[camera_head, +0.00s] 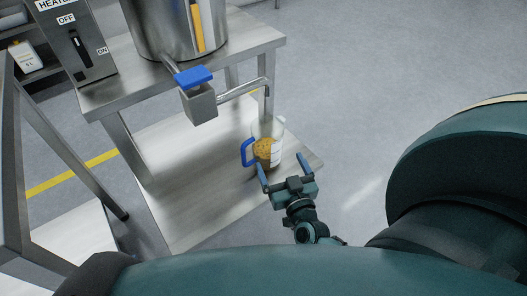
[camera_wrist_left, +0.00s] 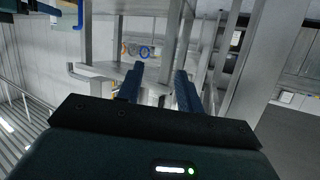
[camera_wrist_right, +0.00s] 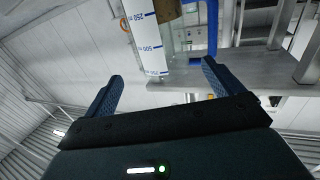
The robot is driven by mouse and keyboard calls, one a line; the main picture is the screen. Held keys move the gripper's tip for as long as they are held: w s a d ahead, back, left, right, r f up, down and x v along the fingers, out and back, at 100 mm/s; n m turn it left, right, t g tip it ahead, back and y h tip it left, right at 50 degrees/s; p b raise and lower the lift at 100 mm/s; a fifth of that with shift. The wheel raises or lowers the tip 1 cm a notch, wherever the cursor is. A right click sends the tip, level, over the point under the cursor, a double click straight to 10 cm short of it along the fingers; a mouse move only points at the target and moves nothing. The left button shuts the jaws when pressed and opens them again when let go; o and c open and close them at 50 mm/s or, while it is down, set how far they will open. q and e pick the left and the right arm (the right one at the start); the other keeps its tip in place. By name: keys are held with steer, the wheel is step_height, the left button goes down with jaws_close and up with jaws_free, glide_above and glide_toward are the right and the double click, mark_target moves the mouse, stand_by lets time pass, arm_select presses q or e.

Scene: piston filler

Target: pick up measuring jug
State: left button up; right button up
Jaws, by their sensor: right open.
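The measuring jug (camera_head: 266,150) stands upright on the lower shelf below the spout in the head view. It is clear, with a blue handle on its left and an amber-brown content. In the right wrist view the jug (camera_wrist_right: 150,40) shows blue scale marks, with its blue handle to the right. My right gripper (camera_head: 283,170) is open just in front of the jug, its fingers pointing toward it; the jug is not gripped. My left gripper (camera_wrist_left: 159,70) shows only in its wrist view, fingers apart with nothing seen held between them.
The metal spout (camera_head: 245,91) reaches over the jug from a valve with a blue lever (camera_head: 193,76). A steel hopper (camera_head: 165,30) and a switch box (camera_head: 76,45) stand on the upper table. The lower shelf (camera_head: 190,205) is bare left of the jug.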

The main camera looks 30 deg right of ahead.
mark_target(274, 149)
steer(key=x, duration=0.5)
steer(key=shift+w+b, duration=0.1)
steer(key=shift+b, duration=0.25)
steer(key=x, duration=0.3)
steer(key=b+x, duration=0.1)
steer(key=x, duration=0.1)
steer(key=shift+a+r, duration=0.2)
steer(key=shift+r, duration=0.05)
steer(key=shift+w, duration=0.2)
arm_select(q)
steer(key=shift+w+d+m+t+h, duration=0.3)
steer(key=shift+w+t, duration=0.1)
steer(key=shift+t, duration=0.4)
arm_select(e)
steer(key=shift+c, duration=0.2)
steer(key=c, duration=1.1)
arm_select(q)
steer(key=shift+a, duration=0.15)
arm_select(e)
steer(key=shift+o, duration=0.2)
steer(key=shift+r, duration=0.1)
